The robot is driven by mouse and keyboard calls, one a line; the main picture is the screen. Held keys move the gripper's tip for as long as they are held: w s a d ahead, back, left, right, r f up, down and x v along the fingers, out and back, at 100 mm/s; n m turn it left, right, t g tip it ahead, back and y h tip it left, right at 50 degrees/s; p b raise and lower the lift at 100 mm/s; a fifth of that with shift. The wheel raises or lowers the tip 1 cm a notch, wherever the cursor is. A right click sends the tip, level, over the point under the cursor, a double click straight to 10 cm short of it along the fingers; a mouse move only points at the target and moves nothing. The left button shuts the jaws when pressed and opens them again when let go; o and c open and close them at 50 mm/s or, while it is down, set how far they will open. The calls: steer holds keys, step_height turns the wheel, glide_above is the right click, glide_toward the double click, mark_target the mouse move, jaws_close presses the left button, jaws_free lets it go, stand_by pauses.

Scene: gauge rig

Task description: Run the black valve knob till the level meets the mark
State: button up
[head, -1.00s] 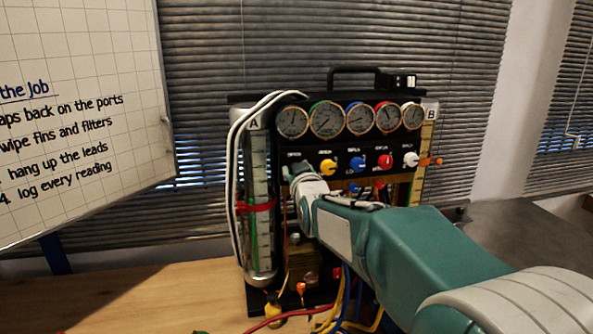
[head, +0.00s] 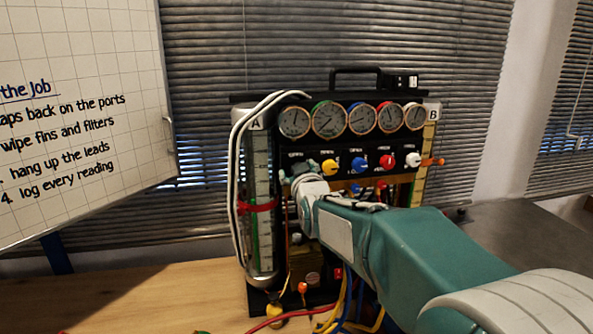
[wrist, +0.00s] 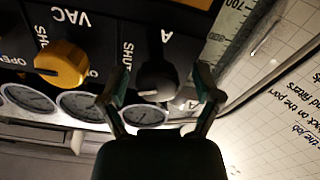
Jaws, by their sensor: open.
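The black valve knob (wrist: 158,80) shows in the wrist view, under the upside-down letter A on the panel. My gripper (wrist: 161,85) is open, with one finger on either side of the knob. I cannot tell whether a finger touches it. In the head view my gripper (head: 297,172) is at the left end of the knob row and hides the black knob. Level tube A (head: 262,160) stands upright at the rig's left, with a red band (head: 258,207) around it as a mark. A green strip shows in the tube, but the liquid level is too small to read.
A yellow knob (head: 329,166), blue knob (head: 359,164), red knob (head: 387,161) and white knob (head: 412,160) follow to the right. Several gauges (head: 361,118) sit above. White hoses (head: 236,165) loop by tube A. The bench (head: 140,300) is clear at left.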

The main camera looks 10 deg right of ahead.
steer(key=s, duration=1.1)
steer(key=shift+s, duration=0.4)
